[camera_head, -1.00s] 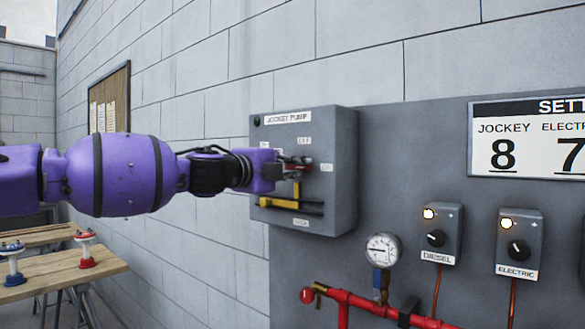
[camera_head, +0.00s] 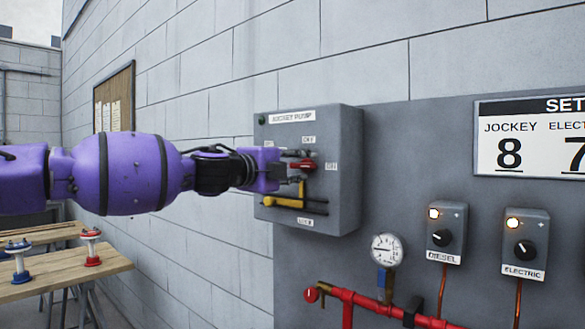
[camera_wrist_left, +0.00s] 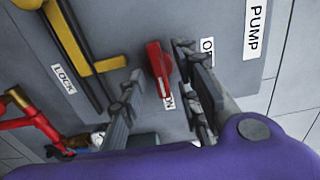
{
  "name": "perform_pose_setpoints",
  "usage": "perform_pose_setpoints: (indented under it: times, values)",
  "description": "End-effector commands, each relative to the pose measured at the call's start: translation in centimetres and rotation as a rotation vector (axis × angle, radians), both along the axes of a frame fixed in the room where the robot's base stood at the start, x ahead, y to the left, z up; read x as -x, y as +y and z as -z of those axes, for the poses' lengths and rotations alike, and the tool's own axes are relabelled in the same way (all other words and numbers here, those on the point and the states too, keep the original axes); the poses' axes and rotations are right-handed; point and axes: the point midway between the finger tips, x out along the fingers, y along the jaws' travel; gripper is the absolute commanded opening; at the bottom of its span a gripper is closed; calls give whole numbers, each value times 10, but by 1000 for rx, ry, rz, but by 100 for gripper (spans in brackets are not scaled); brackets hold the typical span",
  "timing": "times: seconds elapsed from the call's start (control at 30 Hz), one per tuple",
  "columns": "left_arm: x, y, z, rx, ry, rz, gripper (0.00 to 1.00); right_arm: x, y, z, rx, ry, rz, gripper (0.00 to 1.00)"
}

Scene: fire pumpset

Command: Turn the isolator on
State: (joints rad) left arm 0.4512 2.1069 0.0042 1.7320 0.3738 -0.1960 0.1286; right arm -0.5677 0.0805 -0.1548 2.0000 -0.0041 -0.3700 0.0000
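The isolator is a grey box (camera_head: 345,185) labelled JOCKEY PUMP on the wall. Its red handle (camera_head: 303,166) points right, toward the ON label (camera_head: 331,166); the OFF label (camera_head: 308,139) is above. In the left wrist view the red handle (camera_wrist_left: 159,66) also points at the ON label, partly covered. My left gripper (camera_head: 296,167) is open at the box front. In the wrist view its fingers (camera_wrist_left: 157,68) stand on either side of the handle, with gaps visible. A yellow bar (camera_head: 285,202) sits below, near the LOCK label. My right gripper is not in view.
Right of the box, a grey panel carries the DIESEL (camera_head: 446,233) and ELECTRIC (camera_head: 523,244) switch boxes. A pressure gauge (camera_head: 386,249) and red pipe (camera_head: 365,300) are below. A wooden table (camera_head: 70,274) with valve pieces stands at the lower left.

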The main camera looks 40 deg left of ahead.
Motion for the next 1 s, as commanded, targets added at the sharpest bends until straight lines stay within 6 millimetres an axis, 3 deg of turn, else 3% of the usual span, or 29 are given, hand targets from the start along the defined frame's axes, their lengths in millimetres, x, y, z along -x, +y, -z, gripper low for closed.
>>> perform_pose_setpoints:
  times: [0.63,1.0]
  values:
    - [27,1,-2,0,-4,2,30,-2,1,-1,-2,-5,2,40]
    - [55,4,-2,-3,-4,1,30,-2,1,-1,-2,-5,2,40]
